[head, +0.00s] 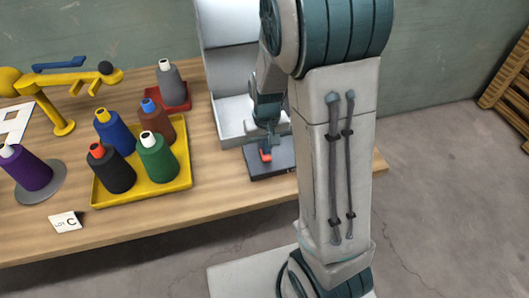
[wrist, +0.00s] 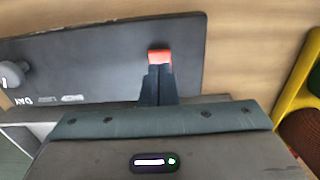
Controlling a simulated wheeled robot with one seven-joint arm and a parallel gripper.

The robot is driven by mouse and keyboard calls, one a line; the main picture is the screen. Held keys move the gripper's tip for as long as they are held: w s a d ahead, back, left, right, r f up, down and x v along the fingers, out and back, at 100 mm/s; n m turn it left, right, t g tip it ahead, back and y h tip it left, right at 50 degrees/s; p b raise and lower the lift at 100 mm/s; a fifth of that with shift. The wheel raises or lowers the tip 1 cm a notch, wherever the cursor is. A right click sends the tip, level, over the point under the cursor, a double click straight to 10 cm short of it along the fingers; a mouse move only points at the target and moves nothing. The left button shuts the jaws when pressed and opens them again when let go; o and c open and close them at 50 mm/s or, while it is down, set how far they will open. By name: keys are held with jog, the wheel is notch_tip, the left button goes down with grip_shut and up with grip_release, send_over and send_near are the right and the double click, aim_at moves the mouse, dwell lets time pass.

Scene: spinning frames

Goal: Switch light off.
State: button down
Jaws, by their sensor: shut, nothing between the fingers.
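A dark control panel (head: 272,171) lies on the wooden table at the foot of a pale grey cabinet. A red-orange switch (head: 266,155) sits on it. In the wrist view the panel (wrist: 100,70) fills the upper left, with the switch (wrist: 159,56) near its right end. My gripper (head: 268,143) is above the panel. In the wrist view my gripper's fingers (wrist: 160,70) are shut and empty, their tips right at the switch; I cannot tell whether they touch it. A grey knob (wrist: 12,74) is at the panel's left end. Whether a light is lit is unclear.
A yellow tray (head: 141,194) with several thread cones stands left of the panel. A red holder (head: 176,97) with a grey cone is behind it. The pale cabinet (head: 228,60) rises behind the panel. A card marked C (head: 66,222) stands near the front edge.

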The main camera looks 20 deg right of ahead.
aim_at(266, 157)
jog(key=shift+f+b, duration=0.9)
jog(key=shift+f, duration=0.25)
jog(key=shift+r, duration=0.15)
jog(key=shift+r+p, duration=2.7)
jog(key=shift+r, duration=0.7)
jog(key=s+r+t, duration=0.3)
jog(key=s+r, duration=1.1)
jog(key=shift+s+r, duration=0.3)
jog(key=shift+r, duration=0.05)
jog(key=shift+w, duration=0.1)
